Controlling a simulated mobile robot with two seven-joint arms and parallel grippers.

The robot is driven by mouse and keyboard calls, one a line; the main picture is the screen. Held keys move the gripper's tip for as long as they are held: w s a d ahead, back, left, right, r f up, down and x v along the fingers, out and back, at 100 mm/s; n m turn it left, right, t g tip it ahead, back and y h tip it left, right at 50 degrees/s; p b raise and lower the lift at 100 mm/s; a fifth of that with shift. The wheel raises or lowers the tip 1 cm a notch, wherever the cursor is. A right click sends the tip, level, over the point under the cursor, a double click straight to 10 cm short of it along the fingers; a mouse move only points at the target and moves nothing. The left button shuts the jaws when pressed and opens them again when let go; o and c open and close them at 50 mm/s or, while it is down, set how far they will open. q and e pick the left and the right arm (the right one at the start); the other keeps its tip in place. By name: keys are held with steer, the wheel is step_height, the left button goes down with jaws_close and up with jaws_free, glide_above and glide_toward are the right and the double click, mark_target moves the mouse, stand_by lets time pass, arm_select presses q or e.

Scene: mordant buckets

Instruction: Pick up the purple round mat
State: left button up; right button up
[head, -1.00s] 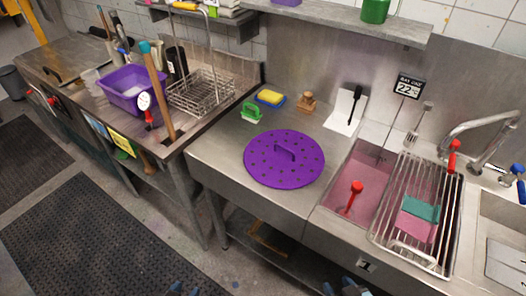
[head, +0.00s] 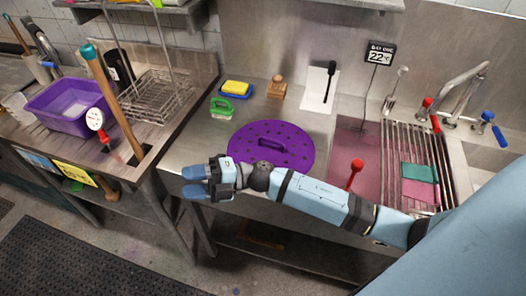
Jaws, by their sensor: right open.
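The purple round mat (head: 290,140) lies flat on the steel counter in the middle of the head view. It has small dark holes and a raised purple handle (head: 272,141) at its centre. My right arm comes in from the right and crosses in front of the mat, hiding its near edge. My right gripper (head: 190,182) is open and empty, with blue fingertips pointing left, in front and to the left of the mat. I cannot tell its height over the counter's front edge. My left gripper is not in view.
A green brush (head: 221,107), a yellow sponge (head: 236,88) and a wooden block (head: 277,88) stand behind the mat. A pink-filled sink (head: 350,150) with a red-handled tool (head: 355,172) and a metal rack (head: 405,150) lie to the right. A purple tub (head: 70,112) stands left.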

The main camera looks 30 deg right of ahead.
steer(key=n+g+h, duration=0.1)
steer(key=n+g, duration=0.4)
steer(key=n+g+h+b, duration=0.2)
steer(key=n+h+b, duration=0.3)
steer(key=h, duration=1.4)
glide_toward(272, 141)
steer(key=shift+n, duration=0.5)
step_height(272, 141, down, 5)
steer(key=shift+a+f+p, duration=0.1)
steer(key=shift+p, duration=0.75)
steer(key=shift+s+d+f+p, duration=0.1)
steer(key=shift+f+p, duration=0.1)
steer(key=shift+f, duration=0.65)
steer(key=shift+s+d+f+p, duration=0.15)
steer(key=shift+f, duration=0.75)
steer(key=shift+s+d+f+p, duration=0.1)
steer(key=shift+f+p, duration=0.1)
steer(key=shift+f, duration=0.65)
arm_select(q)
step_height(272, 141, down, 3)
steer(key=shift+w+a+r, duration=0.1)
arm_select(e)
jaws_close()
